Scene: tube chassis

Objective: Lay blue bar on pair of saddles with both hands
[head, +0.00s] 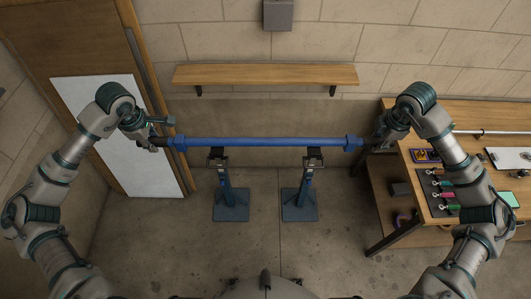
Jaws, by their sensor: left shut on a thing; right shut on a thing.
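The blue bar (265,142) runs level across the middle of the head view, with a thicker collar near each end. My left gripper (160,142) is shut on the bar's left end. My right gripper (372,142) is shut on its right end, with the fingers partly hidden. The left saddle (217,161) and the right saddle (314,161) top two blue stands with square bases. In the picture the bar passes just above both saddles. I cannot tell how much height separates them from the bar.
A wooden workbench (420,195) with tools stands at the right, close to my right arm. A wooden shelf (265,75) is on the back wall. A door with a white panel (120,130) is at the left. The floor around the stands is clear.

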